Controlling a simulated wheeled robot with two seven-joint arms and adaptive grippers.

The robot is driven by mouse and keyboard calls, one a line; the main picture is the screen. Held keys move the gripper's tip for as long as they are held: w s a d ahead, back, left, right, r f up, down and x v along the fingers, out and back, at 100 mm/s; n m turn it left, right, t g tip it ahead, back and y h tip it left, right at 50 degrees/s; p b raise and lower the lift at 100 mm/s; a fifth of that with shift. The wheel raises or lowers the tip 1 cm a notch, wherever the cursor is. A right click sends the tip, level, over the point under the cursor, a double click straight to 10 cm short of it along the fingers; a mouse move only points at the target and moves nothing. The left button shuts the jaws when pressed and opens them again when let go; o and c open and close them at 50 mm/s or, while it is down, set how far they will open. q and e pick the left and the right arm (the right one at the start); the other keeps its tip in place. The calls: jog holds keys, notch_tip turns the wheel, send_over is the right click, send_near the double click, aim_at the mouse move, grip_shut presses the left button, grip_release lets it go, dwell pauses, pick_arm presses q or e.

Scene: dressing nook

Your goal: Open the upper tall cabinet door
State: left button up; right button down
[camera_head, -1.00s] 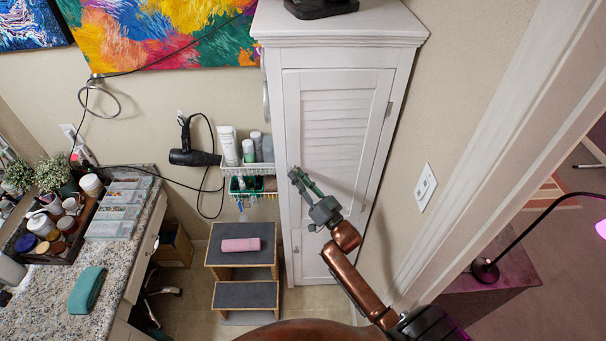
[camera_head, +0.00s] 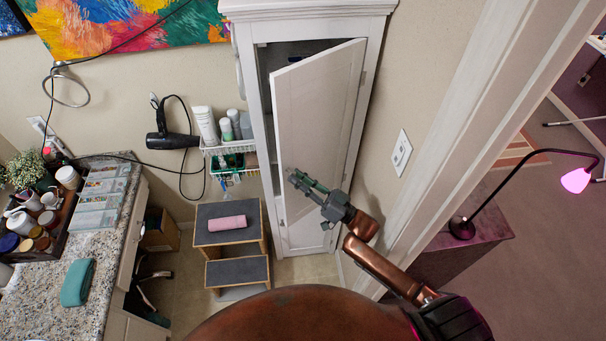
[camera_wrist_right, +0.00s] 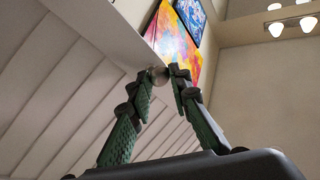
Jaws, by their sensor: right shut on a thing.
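The tall white cabinet (camera_head: 255,130) stands against the back wall. Its upper door (camera_head: 322,120) is partly open, swung out from its left edge, with the hinge side on the right. A dark gap shows the inside at the top left. My right gripper (camera_head: 292,176) is at the door's free edge. My left gripper is not in view.
A step stool (camera_head: 230,240) with a pink roll (camera_head: 227,222) stands left of the cabinet. A wire rack (camera_head: 228,147) with bottles hangs beside it. A granite counter (camera_head: 105,255) is at left. A door frame (camera_head: 450,150) and a pink lamp (camera_head: 576,180) are at right.

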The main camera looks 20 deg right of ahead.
jog(key=shift+w+d+r, duration=0.1)
jog(key=shift+d, duration=0.2)
jog(key=c, duration=2.2)
grip_release()
jog(key=shift+o, duration=0.5)
jog(key=shift+d, duration=0.1)
send_near(285, 146)
jog(key=x, duration=0.4)
jog(key=shift+w+a+r, duration=0.1)
jog(key=shift+a+r, duration=0.05)
jog(key=shift+a, duration=0.1)
jog(key=shift+c, duration=0.5)
